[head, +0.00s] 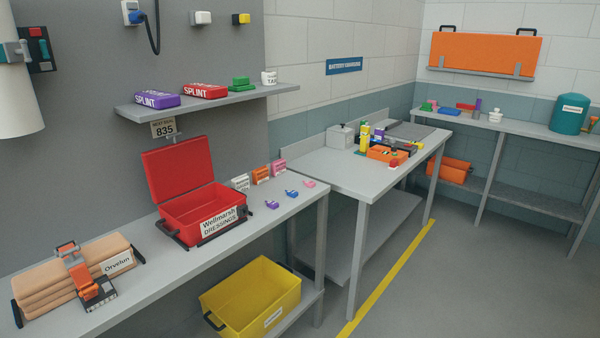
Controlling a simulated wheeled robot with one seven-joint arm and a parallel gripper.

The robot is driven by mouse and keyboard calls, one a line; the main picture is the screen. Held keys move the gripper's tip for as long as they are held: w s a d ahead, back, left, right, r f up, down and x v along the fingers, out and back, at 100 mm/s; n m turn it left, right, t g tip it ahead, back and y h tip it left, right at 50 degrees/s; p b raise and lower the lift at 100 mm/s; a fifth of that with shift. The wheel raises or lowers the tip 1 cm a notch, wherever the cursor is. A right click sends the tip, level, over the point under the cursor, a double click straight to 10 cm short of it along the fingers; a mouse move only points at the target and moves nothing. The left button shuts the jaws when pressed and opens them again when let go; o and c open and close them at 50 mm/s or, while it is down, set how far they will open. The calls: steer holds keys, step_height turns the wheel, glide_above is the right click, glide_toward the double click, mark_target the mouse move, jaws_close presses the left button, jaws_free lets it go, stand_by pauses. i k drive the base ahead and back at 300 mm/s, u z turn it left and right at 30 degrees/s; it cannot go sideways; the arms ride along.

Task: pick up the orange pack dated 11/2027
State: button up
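A small orange pack (261,174) stands upright on the near grey bench, just right of the red case. It is in a row between a white pack (240,183) and a pink pack (279,165). The packs have printed faces, but the print is too small to read, so I cannot see the date 11/2027. My gripper is not in view.
The open red case (190,212) labelled Wellmarsh Dressings has its lid raised. Small purple (272,205), blue (292,194) and pink (310,184) items lie in front of the packs. A shelf (215,101) hangs above. A yellow crate (240,318) sits below the bench. Floor at right is clear.

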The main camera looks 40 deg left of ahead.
mark_target(260, 175)
steer(key=u, duration=0.3)
steer(key=i, duration=1.55)
steer(key=u, duration=1.05)
steer(key=i, duration=1.1)
steer(key=u, duration=1.9)
steer(key=i, duration=1)
steer(key=u, duration=0.15)
